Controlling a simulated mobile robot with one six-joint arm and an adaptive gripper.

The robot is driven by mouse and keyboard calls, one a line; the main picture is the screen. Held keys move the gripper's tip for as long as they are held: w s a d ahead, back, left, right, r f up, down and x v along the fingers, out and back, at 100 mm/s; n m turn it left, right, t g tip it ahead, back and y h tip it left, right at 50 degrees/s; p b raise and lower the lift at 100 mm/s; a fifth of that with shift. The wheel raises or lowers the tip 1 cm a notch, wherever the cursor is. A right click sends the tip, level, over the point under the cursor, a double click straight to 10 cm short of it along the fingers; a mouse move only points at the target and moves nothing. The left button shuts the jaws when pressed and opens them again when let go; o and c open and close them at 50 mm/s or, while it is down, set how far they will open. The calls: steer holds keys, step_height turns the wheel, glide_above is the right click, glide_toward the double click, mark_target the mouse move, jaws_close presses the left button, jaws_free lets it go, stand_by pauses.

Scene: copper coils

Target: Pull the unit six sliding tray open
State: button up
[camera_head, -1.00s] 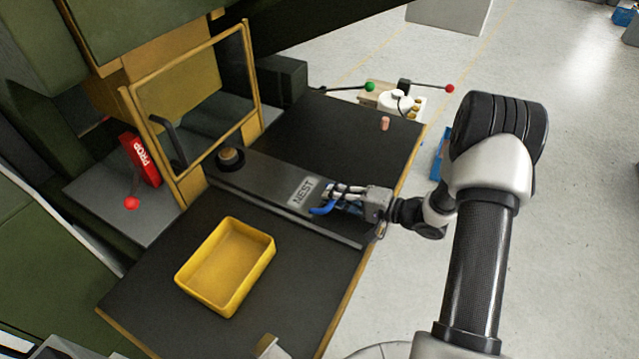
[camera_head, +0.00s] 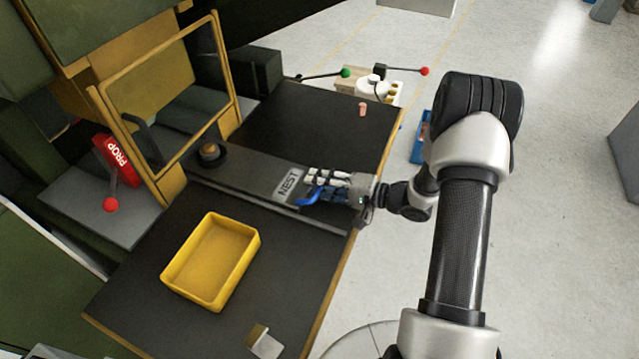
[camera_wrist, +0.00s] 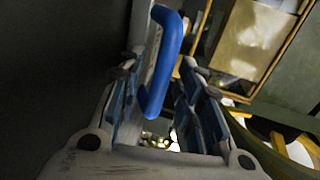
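The sliding tray (camera_head: 250,176) is a long dark grey plate with a NEST label, running across the black table. A round dark fitting with a brown top (camera_head: 210,152) sits at its inner end. Its blue handle (camera_head: 311,196) is at the outer end, by the table's front edge. My gripper (camera_head: 318,188) reaches in from the right at that handle. In the wrist view the blue handle (camera_wrist: 165,62) stands between the two spread fingers (camera_wrist: 157,100), with gaps visible beside it. The fingers look open around it. Whether a finger touches it is unclear.
A yellow bin (camera_head: 210,262) sits on the table on the near side of the tray. A yellow-framed guard (camera_head: 165,95) and a red PROP block (camera_head: 112,158) stand at the inner side. Levers with green (camera_head: 346,72) and red knobs are beyond the table.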

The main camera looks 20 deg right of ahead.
steer(key=shift+d, duration=0.1)
steer(key=v, duration=1.2)
steer(key=w+h, duration=0.1)
steer(key=w+d+r+n+h, duration=0.1)
steer(key=w, duration=0.1)
steer(key=w+r+h+b, duration=0.1)
steer(key=w, duration=0.1)
steer(key=shift+w+d+n+t+h, duration=0.2)
steer(key=shift+d+n+t+h, duration=0.2)
steer(key=w+d+r+n+h+b, duration=0.1)
steer(key=w+d+r+h, duration=0.1)
steer(key=w+r+h, duration=0.25)
steer(key=s+r+n+g+h+b, duration=0.1)
steer(key=s+r+h+b, duration=0.1)
steer(key=s+r+h, duration=0.75)
steer(key=s+a+f+n+g+y+b, duration=0.1)
steer(key=s+a+n+g+y, duration=0.1)
steer(key=s+a, duration=0.5)
steer(key=s+a+f+n+g+y+b, duration=0.1)
steer(key=s+a, duration=0.6)
steer(key=s, duration=0.8)
steer(key=g+y, duration=0.1)
steer(key=y, duration=0.1)
steer(key=shift+s+n+g+y, duration=0.3)
steer(key=shift+s+n+g, duration=0.05)
steer(key=shift+n+g, duration=0.05)
